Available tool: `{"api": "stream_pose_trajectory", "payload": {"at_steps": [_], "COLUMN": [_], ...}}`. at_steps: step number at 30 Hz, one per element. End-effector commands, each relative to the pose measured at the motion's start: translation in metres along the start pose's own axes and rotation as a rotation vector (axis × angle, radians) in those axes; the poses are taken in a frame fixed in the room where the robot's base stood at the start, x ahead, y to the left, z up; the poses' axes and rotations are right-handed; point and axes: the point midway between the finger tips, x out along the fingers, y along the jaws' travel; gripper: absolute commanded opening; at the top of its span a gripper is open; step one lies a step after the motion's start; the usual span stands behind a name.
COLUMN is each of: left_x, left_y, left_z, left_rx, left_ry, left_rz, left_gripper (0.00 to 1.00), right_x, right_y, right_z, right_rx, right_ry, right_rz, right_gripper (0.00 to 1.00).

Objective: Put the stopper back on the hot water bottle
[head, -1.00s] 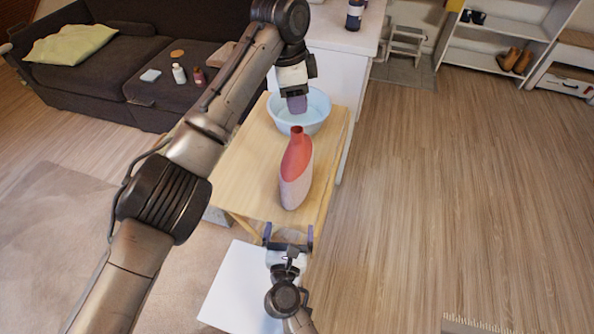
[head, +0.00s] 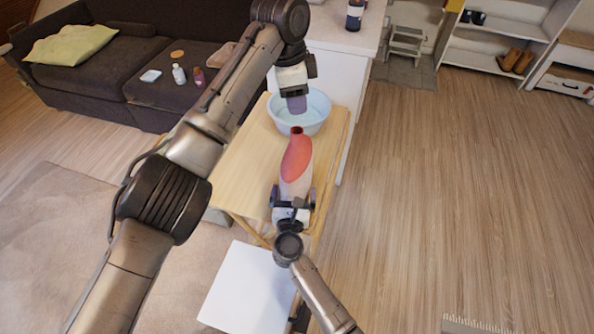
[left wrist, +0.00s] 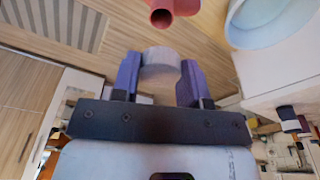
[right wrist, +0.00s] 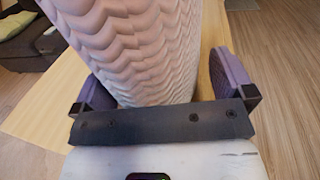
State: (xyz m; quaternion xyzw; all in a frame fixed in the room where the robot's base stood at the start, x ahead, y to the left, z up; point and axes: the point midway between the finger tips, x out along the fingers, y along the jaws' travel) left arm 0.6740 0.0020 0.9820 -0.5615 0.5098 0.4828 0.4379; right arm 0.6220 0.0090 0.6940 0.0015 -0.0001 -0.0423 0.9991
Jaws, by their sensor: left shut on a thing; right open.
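The hot water bottle (head: 297,162) stands upright on the small wooden table, red at the neck and pale pink ribbed below. Its open mouth shows in the left wrist view (left wrist: 162,17). My left gripper (head: 297,104) is above the table beyond the bottle neck, shut on a whitish round stopper (left wrist: 160,60). The stopper is apart from the bottle's mouth. My right gripper (head: 292,196) is open at the near side of the bottle. In the right wrist view its fingers (right wrist: 165,85) stand on either side of the ribbed body, with a gap at the right finger.
A light blue basin (head: 318,116) stands on the wooden table (head: 240,165) behind the bottle. A white cabinet (head: 335,70) is close behind the table.

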Motion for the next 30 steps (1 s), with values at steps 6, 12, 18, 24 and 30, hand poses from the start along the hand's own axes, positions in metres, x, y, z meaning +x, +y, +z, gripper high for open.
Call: {"api": "stream_pose_trajectory", "payload": {"at_steps": [6,12,18,24,30], "left_x": [0.0,0.0,0.0,0.0,0.0], "left_y": [0.0,0.0,0.0,0.0,0.0], "left_z": [-0.0001,-0.0001,-0.0001,0.0,0.0], "left_rx": [0.0,0.0,0.0,0.0,0.0], "left_ry": [0.0,0.0,0.0,0.0,0.0], "left_rz": [0.0,0.0,0.0,0.0,0.0], "left_gripper": [0.19,0.19,0.19,0.19,0.19], "right_x": [0.0012,0.001,0.0009,0.0008,0.0008], "right_y": [0.0,0.0,0.0001,0.0001,0.0001], "right_z": [0.0002,0.0001,0.0001,0.0,0.0], "right_rx": [0.0,0.0,0.0,0.0,0.0], "right_ry": [0.0,0.0,0.0,0.0,0.0], "right_rz": [0.0,0.0,0.0,0.0,0.0], "right_gripper": [1.0,0.91,0.72,0.53,0.34]}}
